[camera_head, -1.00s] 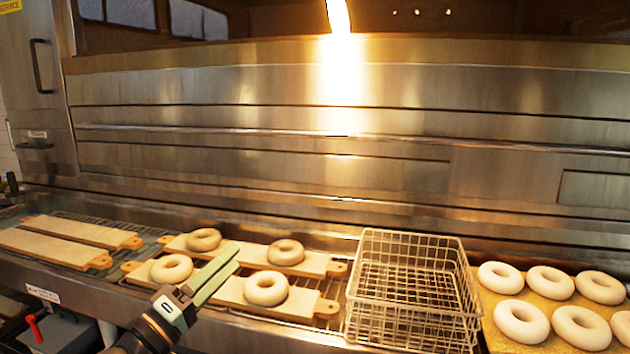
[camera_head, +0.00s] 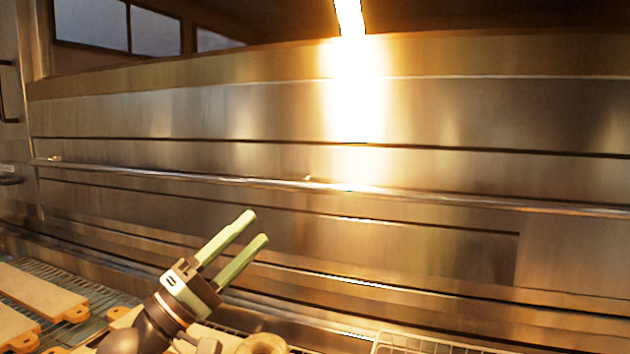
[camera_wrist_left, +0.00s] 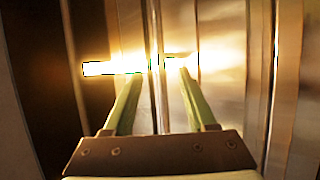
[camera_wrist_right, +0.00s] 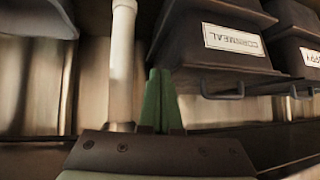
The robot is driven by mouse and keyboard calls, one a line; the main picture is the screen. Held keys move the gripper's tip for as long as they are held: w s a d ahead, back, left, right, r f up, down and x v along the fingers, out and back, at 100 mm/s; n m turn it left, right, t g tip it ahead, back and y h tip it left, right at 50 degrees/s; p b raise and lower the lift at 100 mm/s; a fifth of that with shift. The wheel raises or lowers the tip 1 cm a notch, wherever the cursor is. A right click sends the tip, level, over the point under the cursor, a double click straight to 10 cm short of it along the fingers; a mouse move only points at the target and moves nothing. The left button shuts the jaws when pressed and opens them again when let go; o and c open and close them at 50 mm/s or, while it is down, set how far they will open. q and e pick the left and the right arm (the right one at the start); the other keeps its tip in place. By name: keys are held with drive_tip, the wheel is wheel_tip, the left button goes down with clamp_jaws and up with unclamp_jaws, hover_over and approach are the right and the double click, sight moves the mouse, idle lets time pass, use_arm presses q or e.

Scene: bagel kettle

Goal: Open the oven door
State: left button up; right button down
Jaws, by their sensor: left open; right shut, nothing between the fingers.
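The steel oven front (camera_head: 250,110) fills most of the head view. A long horizontal handle bar (camera_head: 420,194) runs across it. My left gripper (camera_head: 256,228) is open and empty in front of the oven, below the bar in the picture, with its green fingers pointing up and right. In the left wrist view its two fingers (camera_wrist_left: 158,78) stand apart, facing the shiny oven front (camera_wrist_left: 220,50). I cannot tell how far they are from the bar. My right gripper (camera_wrist_right: 160,75) shows only in the right wrist view, shut and empty.
Wooden boards (camera_head: 38,290) lie on a wire rack at the lower left. A bagel (camera_head: 262,343) and a wire basket (camera_head: 410,345) show at the bottom edge. Dark bins, one labelled CORNMEAL (camera_wrist_right: 205,50), and a pale upright pipe (camera_wrist_right: 122,60) show in the right wrist view.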

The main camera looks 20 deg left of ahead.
sight(295, 190)
use_arm(q)
drive_tip(key=p+x, duration=0.4)
drive_tip(key=x, duration=0.7)
drive_tip(key=shift+w+r, duration=0.1)
drive_tip(key=shift+r, duration=0.15)
drive_tip(key=shift+w+d+r, duration=0.15)
drive_tip(key=shift+w+d, duration=0.1)
drive_tip(key=shift+w, duration=0.2)
use_arm(e)
drive_tip(key=shift+s+d+r+h, duration=0.2)
drive_tip(key=shift+s+d+r, duration=0.15)
drive_tip(key=shift+s+d, duration=0.25)
drive_tip(key=shift+s+d+r+h, duration=0.2)
drive_tip(key=shift+s+d+r, duration=0.15)
drive_tip(key=shift+s+d, duration=0.25)
use_arm(q)
drive_tip(key=shift+c, duration=0.4)
clamp_jaws()
use_arm(e)
drive_tip(key=shift+w+a+r, duration=0.2)
drive_tip(key=shift+w+r, duration=0.1)
drive_tip(key=shift+s+f, duration=0.1)
drive_tip(key=shift+f, duration=0.05)
